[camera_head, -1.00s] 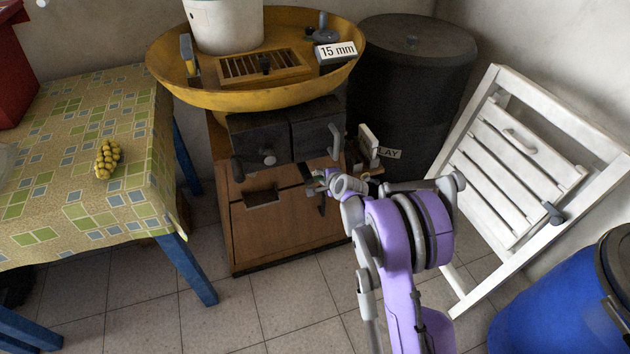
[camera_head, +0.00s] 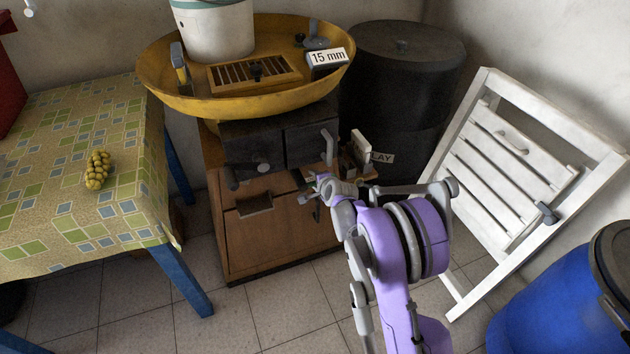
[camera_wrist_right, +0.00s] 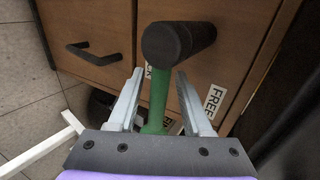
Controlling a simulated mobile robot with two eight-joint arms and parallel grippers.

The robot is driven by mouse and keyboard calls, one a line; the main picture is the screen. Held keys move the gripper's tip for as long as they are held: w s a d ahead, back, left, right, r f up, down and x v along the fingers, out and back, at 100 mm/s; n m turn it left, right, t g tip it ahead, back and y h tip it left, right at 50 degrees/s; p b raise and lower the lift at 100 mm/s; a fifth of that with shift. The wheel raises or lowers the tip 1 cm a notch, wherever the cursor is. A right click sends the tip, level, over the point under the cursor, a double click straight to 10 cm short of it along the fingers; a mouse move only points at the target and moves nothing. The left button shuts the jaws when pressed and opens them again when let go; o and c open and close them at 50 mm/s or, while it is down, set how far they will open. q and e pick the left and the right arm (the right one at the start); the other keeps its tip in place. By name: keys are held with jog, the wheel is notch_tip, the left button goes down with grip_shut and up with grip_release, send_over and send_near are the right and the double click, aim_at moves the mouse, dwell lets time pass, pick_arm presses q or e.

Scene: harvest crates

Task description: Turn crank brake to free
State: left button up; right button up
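The crank brake shows in the right wrist view as a green lever (camera_wrist_right: 158,97) topped by a thick black grip (camera_wrist_right: 178,42). A white FREE label (camera_wrist_right: 214,101) is on the wooden front to the right of the lever. Another label is partly hidden behind the lever. My right gripper (camera_wrist_right: 158,92) is open, one finger on each side of the green lever, with visible gaps to it. In the head view my right gripper (camera_head: 314,188) is at the right part of the cabinet front (camera_head: 265,240), where the lever is hard to make out. My left gripper is not in view.
A yellow pan (camera_head: 240,104) with a white bucket (camera_head: 215,30) sits above the cabinet. A black drum (camera_head: 405,80) stands behind, a folded white chair (camera_head: 510,160) and a blue barrel (camera_head: 545,300) at right. A cloth-covered table (camera_head: 70,210) is at left. A dark drawer handle (camera_wrist_right: 92,55) juts out.

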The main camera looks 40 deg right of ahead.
jog(key=shift+s, duration=0.1)
jog(key=p+v, duration=0.2)
jog(key=v, duration=0.8)
jog(key=shift+s+r, duration=0.2)
jog(key=shift+s, duration=0.05)
jog(key=shift+a, duration=0.1)
